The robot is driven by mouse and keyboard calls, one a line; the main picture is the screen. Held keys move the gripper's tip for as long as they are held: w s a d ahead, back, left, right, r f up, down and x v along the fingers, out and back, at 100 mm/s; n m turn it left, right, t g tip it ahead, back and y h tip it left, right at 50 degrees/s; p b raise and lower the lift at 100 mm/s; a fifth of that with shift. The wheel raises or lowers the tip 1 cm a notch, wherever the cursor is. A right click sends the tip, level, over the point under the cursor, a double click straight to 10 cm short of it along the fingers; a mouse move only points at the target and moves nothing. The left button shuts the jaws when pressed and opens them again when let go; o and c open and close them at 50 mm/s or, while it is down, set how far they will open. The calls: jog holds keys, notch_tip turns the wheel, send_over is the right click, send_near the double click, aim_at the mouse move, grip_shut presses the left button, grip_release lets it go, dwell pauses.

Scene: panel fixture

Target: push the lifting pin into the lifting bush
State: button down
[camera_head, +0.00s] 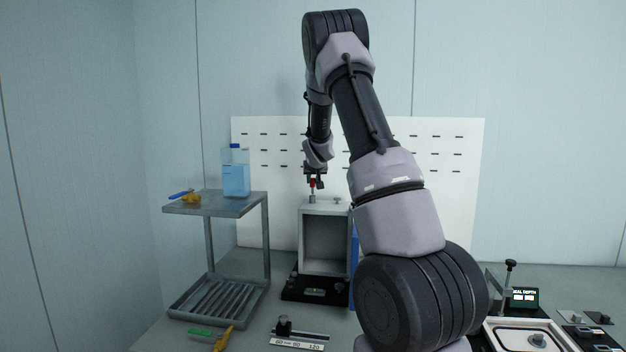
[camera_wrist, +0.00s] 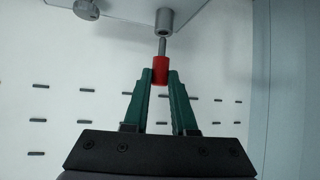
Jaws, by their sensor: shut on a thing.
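My gripper (camera_head: 314,172) is above the top of the grey box-like panel fixture (camera_head: 325,207). In the wrist view, the green fingers of my gripper (camera_wrist: 160,76) are shut on the red body of the lifting pin (camera_wrist: 160,66). The pin's thin grey shank points at the lifting bush (camera_wrist: 164,22), a short grey cylinder on the fixture. The shank's tip is at the bush's mouth; I cannot tell whether it is inside. In the head view the red of the pin (camera_head: 313,184) shows just above the bush (camera_head: 312,199).
A round grey knob (camera_wrist: 87,9) is beside the bush on the fixture. A metal shelf (camera_head: 215,204) with a blue bottle (camera_head: 236,177) stands left of it. A white slotted board (camera_head: 440,180) is behind. My arm hides part of the right side.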

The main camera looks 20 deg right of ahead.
jog(key=shift+f, duration=1.6)
jog(key=c, duration=0.6)
grip_release()
jog(key=shift+c, duration=0.2)
jog(key=s+a+r+g+y, duration=0.1)
jog(key=s+a+r, duration=0.35)
jog(key=s, duration=0.45)
jog(key=s+a+r+m+y, duration=0.1)
jog(key=s+a+r, duration=0.4)
jog(key=s, duration=0.5)
jog(key=s+a+r+g+y, duration=0.1)
jog(key=s+a+r+y, duration=0.15)
jog(key=s+r, duration=0.55)
jog(key=s+a, duration=0.4)
jog(key=s, duration=0.6)
jog(key=s+a+g+y, duration=0.1)
jog(key=s+a, duration=0.4)
jog(key=s, duration=0.5)
jog(key=shift+f, duration=0.25)
